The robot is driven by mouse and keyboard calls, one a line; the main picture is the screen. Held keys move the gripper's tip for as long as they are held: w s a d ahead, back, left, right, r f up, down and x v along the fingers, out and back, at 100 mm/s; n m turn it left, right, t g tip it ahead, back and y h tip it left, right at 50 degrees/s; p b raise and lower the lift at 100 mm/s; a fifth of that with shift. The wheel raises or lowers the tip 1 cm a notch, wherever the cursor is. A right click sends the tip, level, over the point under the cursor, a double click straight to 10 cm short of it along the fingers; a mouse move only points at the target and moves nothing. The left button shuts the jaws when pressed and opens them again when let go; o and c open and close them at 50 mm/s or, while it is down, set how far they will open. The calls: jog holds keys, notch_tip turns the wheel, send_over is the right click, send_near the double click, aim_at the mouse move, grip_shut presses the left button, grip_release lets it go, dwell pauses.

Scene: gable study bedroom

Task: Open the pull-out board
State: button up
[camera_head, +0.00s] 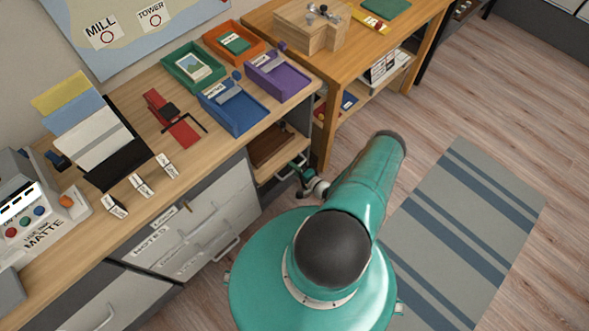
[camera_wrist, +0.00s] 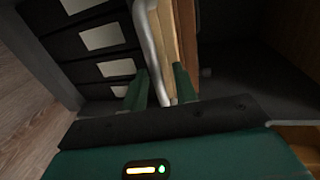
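The pull-out board (camera_head: 273,146) is a brown wooden panel with a pale wood edge, in the opening under the right end of the long desk. A metal bar handle (camera_head: 285,175) is on its front. My gripper (camera_head: 302,168) is at this handle, small and partly hidden by my arm. The board's pale wood edge (camera_wrist: 186,40) runs beside the handle. Fingertip contact is dark and hard to see.
Grey drawers (camera_head: 205,225) with handles are left of the board. The desk top (camera_head: 150,205) bears trays, papers and small blocks. A wooden table (camera_head: 345,55) stands close on the right, its leg (camera_head: 327,140) near my gripper. A striped rug (camera_head: 465,235) lies on open floor.

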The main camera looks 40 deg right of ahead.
grip_shut()
dwell(0.3)
